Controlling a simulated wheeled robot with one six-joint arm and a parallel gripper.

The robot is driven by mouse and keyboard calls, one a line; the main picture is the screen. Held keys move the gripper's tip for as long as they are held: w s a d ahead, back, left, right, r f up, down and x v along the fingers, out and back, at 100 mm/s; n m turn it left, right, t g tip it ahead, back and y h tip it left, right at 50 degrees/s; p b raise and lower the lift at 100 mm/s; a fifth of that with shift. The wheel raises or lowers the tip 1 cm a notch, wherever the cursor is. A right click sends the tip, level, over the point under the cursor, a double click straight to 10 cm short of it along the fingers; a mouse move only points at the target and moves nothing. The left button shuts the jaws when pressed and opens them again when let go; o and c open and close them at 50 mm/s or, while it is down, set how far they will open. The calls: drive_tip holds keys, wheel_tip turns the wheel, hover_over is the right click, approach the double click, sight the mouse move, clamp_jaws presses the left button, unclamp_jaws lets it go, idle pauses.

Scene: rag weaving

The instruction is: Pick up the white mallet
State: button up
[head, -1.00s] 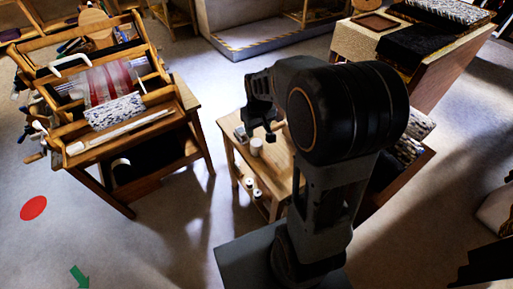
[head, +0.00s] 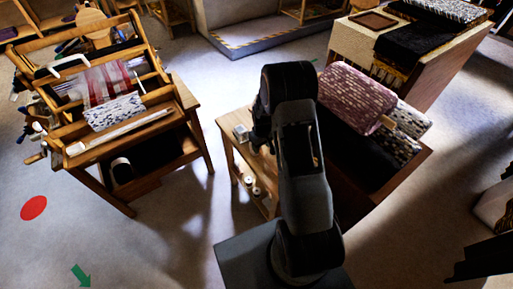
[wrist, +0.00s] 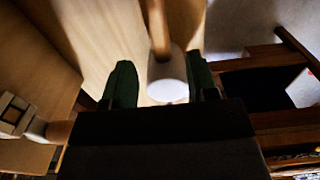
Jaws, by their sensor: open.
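The white mallet (wrist: 168,75) shows in the wrist view as a rounded white head with a wooden handle running up and away from it. My gripper (wrist: 160,83) is open, with dark green fingertips on either side of the white head. Gaps show between the head and both fingers, and I cannot tell the depth between them. In the head view my gripper (head: 261,138) hangs over the small wooden table (head: 232,148), and my arm hides most of the tabletop and the mallet.
A small pale box-like item (head: 241,133) sits on the table's left side. White spools (head: 249,181) stand on the lower shelf. A pink woven roll (head: 357,97) lies right of my arm. A loom (head: 110,118) stands left, with open floor between.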

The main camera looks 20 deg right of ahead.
sight(261, 151)
drive_tip(key=shift+f+p, duration=0.65)
drive_tip(key=shift+f, duration=2.3)
clamp_jaws()
